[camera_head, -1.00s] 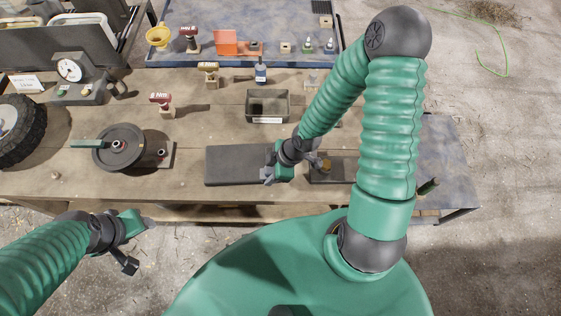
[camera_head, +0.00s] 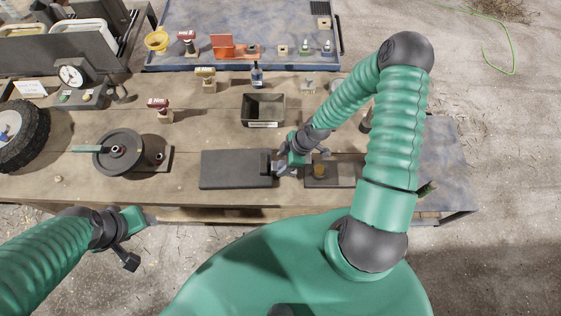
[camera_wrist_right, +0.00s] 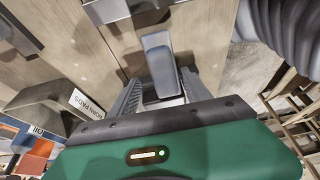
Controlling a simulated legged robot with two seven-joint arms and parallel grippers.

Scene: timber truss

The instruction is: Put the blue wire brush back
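My right gripper (camera_head: 283,168) is low over the bench at the right end of a dark flat pad (camera_head: 225,170). In the right wrist view its two ridged fingers (camera_wrist_right: 160,88) stand apart. A blue-grey slab-shaped piece (camera_wrist_right: 158,52) lies between them and reaches past their tips, with narrow gaps seen at its sides. It may be the blue wire brush; its bristles are not seen. A small dark block (camera_head: 265,163) shows beside the gripper on the pad. My left gripper (camera_head: 142,240) is open and empty in front of the bench.
A dark plate with a brass knob (camera_head: 320,172) is just right of the right gripper. An open dark bin (camera_head: 263,108) stands behind the pad. A disc with a green handle (camera_head: 117,152) and a tyre (camera_head: 22,135) are at the left. A blue mat (camera_head: 200,55) lies behind.

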